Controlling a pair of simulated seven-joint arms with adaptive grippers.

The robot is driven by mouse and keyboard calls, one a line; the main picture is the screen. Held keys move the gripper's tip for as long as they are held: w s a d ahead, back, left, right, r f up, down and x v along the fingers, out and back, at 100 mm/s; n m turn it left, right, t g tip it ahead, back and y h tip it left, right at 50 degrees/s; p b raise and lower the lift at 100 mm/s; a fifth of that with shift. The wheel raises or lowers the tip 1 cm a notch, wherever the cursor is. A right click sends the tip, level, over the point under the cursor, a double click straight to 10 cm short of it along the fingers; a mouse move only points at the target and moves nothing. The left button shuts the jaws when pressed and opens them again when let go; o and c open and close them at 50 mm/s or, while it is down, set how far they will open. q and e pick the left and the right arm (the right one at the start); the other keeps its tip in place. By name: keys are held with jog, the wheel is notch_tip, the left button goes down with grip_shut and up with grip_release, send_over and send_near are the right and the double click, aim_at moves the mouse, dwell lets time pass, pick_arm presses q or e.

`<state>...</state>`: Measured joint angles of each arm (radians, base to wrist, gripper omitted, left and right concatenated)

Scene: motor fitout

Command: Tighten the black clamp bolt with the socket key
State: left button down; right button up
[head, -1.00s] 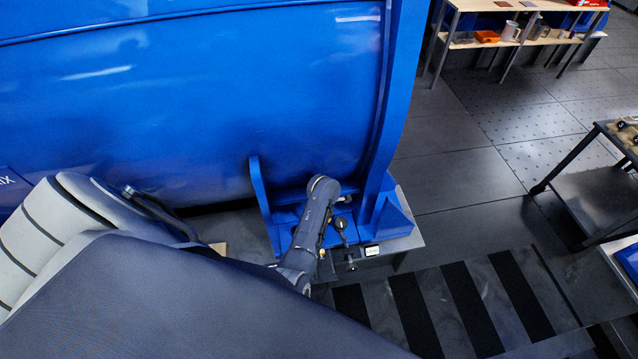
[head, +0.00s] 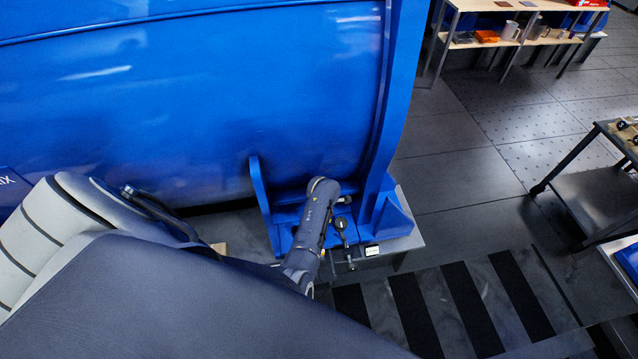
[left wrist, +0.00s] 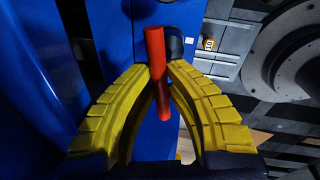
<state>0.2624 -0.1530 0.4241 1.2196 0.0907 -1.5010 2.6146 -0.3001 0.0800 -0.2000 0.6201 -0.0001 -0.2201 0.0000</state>
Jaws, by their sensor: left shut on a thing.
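A red cylindrical rod, the visible part of the socket key (left wrist: 156,75), stands nearly upright in the left wrist view. My left gripper (left wrist: 160,82) has its yellow ribbed fingers closed on both sides of it. A dark rounded part (left wrist: 175,46) lies right behind the rod against blue metal; I cannot tell whether it is the black clamp bolt. The key's working end and its contact with any bolt are hidden. In the head view my left arm reaches the blue motor foot, and its gripper is hidden there. My right gripper is in neither view.
The large blue motor housing (head: 200,100) fills the upper left, with its upright end flange (head: 390,110) beside the arm. A dark round-headed tool (head: 340,226) and a small display box (head: 372,250) sit at the foot. Open floor lies right, before a shelf (head: 520,42) and cart (head: 590,150).

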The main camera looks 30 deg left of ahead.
pick_arm(q)
jog(key=shift+f, duration=1.15)
dwell(0.8)
jog(key=shift+m, duration=1.4)
jog(key=shift+a+m+t+h, duration=0.1)
jog(key=shift+m+t+h, duration=0.25)
jog(key=shift+m, duration=1.05)
jog(key=shift+s+m, duration=0.1)
jog(key=shift+m, duration=0.5)
jog(key=shift+m+h, duration=0.25)
jog(key=shift+m, duration=0.55)
